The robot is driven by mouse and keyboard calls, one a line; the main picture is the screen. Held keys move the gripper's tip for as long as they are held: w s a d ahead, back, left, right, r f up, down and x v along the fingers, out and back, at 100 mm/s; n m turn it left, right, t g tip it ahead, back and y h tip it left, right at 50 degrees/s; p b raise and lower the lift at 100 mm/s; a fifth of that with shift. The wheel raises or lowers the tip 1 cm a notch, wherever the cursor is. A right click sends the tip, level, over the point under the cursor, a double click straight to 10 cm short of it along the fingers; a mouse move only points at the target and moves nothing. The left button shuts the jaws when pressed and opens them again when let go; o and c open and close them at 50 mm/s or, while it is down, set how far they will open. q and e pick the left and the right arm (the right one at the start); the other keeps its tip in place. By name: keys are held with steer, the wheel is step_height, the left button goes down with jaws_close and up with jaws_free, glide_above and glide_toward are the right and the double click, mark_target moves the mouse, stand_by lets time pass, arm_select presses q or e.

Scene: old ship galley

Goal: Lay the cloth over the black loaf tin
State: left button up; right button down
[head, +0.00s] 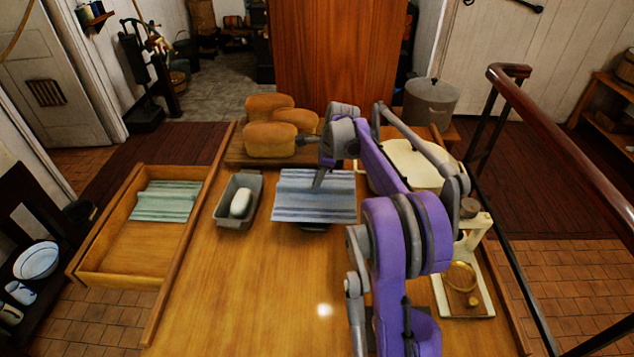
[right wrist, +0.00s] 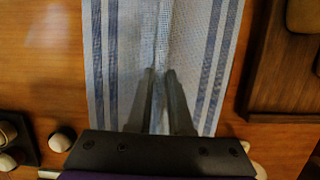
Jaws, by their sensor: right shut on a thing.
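A dark edge, perhaps the black loaf tin (head: 314,227), shows under the cloth's near side. The cloth hides the rest, so I cannot tell how much is covered. My left gripper is not in view.
A grey tin (head: 226,219) holding a pale lump stands left of the cloth. Several loaves (head: 270,140) sit on a board behind. A green striped cloth (head: 165,202) lies in the open drawer (head: 130,258). A cream scale (head: 475,285) stands right. The table's front is clear.

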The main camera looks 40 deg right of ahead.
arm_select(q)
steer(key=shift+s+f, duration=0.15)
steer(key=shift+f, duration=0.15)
arm_select(e)
steer(key=shift+f, duration=0.4)
steer(key=c, duration=0.7)
jaws_free()
steer(key=shift+c, duration=0.2)
steer(key=shift+r+p, duration=1.55)
steer(key=shift+r, duration=2.5)
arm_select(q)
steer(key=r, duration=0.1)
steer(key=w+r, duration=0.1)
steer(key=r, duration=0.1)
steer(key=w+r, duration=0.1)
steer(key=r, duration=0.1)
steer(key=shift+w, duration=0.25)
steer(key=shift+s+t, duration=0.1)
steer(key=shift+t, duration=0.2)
